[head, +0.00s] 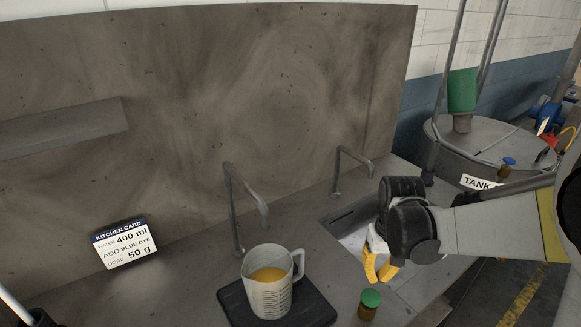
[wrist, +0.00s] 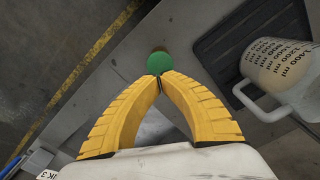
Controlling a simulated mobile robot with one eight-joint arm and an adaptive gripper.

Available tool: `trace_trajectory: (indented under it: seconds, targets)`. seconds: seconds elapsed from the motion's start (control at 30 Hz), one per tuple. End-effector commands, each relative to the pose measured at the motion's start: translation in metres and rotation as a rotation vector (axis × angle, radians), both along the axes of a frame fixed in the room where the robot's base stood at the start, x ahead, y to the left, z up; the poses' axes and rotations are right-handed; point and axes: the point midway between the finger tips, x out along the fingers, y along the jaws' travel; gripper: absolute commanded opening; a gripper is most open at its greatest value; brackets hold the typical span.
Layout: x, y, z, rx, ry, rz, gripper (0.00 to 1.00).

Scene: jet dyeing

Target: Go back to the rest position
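My gripper (head: 377,277) has yellow fingers that point down by the sink, at the right of the counter. In the wrist view the fingertips (wrist: 160,79) meet with nothing seen between them. A small brown jar with a green lid (head: 369,303) stands upright on the counter, just in front of the fingers in the head view and apart from them. Its green lid (wrist: 159,63) shows just beyond the fingertips in the wrist view.
A measuring jug (head: 268,296) with orange-yellow liquid stands on a dark pad (head: 313,307), left of the jar. Two bent taps (head: 233,205) rise behind. A kitchen card (head: 125,243) sits at left. A lidded tank (head: 478,140) with a green bottle on it stands at right.

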Motion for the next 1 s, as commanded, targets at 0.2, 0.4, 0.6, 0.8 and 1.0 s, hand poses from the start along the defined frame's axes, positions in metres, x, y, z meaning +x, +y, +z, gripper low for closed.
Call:
trace_trajectory:
  seconds: [0.2, 0.4, 0.6, 0.8, 1.0]
  targets:
    - [-0.017, 0.000, 0.018, 0.001, -0.085, -0.015, 0.00]
    - [-0.052, 0.000, 0.043, 0.006, -0.258, -0.044, 0.00]
    - [-0.091, 0.000, 0.051, 0.016, -0.434, -0.072, 0.00]
    - [-0.119, 0.000, 0.046, 0.027, -0.565, -0.093, 0.00]
    - [-0.127, 0.000, 0.044, 0.033, -0.617, -0.101, 0.00]
